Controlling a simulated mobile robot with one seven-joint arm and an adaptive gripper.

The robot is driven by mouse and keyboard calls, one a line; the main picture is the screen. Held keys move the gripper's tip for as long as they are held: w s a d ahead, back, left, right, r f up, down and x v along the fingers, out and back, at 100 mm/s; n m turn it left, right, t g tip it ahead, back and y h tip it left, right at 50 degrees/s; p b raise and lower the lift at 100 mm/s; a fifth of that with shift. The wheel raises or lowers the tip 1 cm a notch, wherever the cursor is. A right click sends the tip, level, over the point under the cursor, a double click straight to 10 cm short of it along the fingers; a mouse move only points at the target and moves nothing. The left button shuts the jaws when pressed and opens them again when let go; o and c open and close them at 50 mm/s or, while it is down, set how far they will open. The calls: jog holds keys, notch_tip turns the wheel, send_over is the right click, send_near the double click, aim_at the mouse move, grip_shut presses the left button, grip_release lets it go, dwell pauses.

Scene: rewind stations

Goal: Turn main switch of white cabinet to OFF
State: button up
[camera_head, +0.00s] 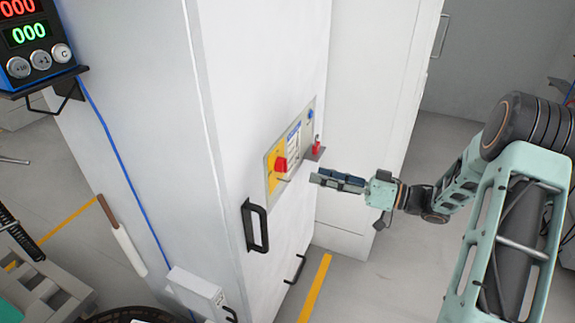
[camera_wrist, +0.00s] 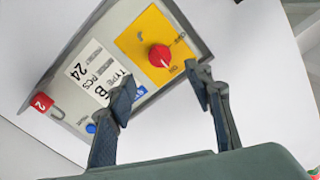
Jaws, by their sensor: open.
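The white cabinet (camera_head: 225,120) stands in the middle of the head view. Its grey control panel (camera_head: 270,185) carries the main switch, a red knob (camera_head: 280,164) on a yellow plate. In the wrist view the red knob (camera_wrist: 159,56) sits on the yellow plate (camera_wrist: 130,42), its white mark pointing toward the lettering that reads ON. My gripper (camera_head: 318,180) is in front of the panel, to the right of the knob in the head view. In the wrist view my gripper (camera_wrist: 160,80) is open and empty, with the knob seen between and beyond its fingertips, apart from them.
A counter display (camera_head: 35,40) is at the upper left.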

aim_at(287, 167)
jog(key=x, duration=1)
jog(key=shift+a, duration=0.1)
jog(key=shift+c, duration=0.4)
jog(key=c, duration=1.1)
